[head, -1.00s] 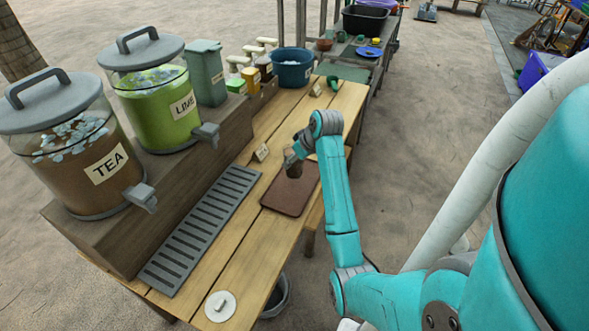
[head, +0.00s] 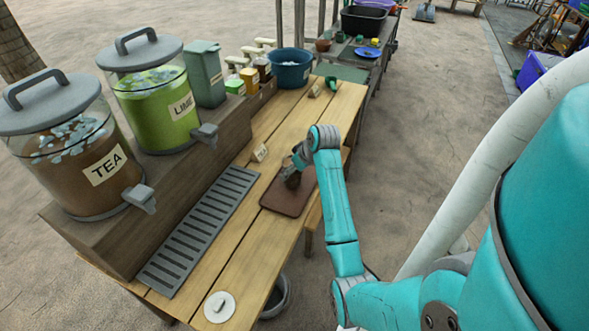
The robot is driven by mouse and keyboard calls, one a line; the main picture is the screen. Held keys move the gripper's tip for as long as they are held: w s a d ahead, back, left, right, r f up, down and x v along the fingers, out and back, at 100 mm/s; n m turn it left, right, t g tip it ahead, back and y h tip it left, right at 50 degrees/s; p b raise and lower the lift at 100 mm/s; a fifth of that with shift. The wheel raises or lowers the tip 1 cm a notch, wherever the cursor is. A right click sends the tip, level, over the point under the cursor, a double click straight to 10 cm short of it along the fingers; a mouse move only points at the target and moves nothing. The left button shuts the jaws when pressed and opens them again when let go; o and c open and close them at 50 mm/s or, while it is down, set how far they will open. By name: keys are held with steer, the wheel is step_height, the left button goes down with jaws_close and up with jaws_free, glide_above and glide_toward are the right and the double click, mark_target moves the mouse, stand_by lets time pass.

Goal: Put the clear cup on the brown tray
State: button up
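The brown tray (head: 285,203) lies flat on the wooden table, near its right edge and to the right of the grey slotted drip grate. My gripper (head: 292,179) points down over the far part of the tray. A small dark brownish shape shows at its fingertips, low over the tray. I cannot tell whether this is the clear cup, part of the gripper or shadow. The fingers are too small and too covered to show whether they are open or shut. I cannot make out the clear cup anywhere else.
Tea (head: 88,165) and lime (head: 160,110) dispensers stand on a raised wooden shelf at left. The drip grate (head: 200,230) lies before them. A small label card (head: 260,153) stands just beyond the tray. A white round lid (head: 220,307) lies at the near end. A blue tub (head: 292,68) stands farther back.

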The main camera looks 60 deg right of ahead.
steer(key=v, duration=1.2)
steer(key=shift+r, duration=0.15)
stand_by(0.5)
